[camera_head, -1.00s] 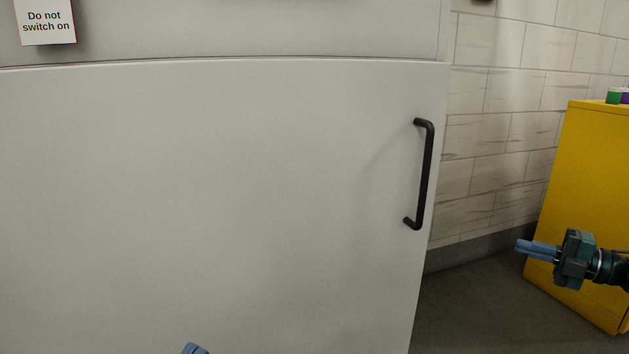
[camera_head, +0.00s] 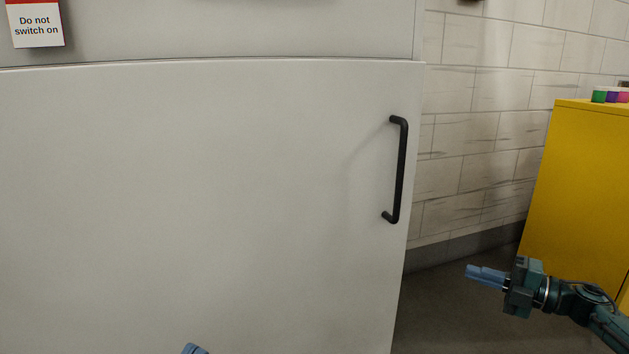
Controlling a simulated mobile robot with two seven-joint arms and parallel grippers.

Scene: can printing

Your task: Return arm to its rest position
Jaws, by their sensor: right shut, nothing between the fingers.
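My right gripper (camera_head: 470,272) is at the lower right, its blue fingers pointing left. It is shut and empty, in front of the dark floor, apart from the cabinet door and its handle. Its arm comes in from the lower right corner. A small blue tip at the bottom edge (camera_head: 194,349) looks like a fingertip of my left gripper. The rest of it is out of the picture, so its jaws cannot be judged.
A large grey cabinet door (camera_head: 200,200) fills the left and middle, with a black bar handle (camera_head: 401,170). A "Do not switch on" sign (camera_head: 36,26) hangs above. A yellow cabinet (camera_head: 580,180) with coloured lids (camera_head: 611,97) stands right. Open floor (camera_head: 440,310) lies between.

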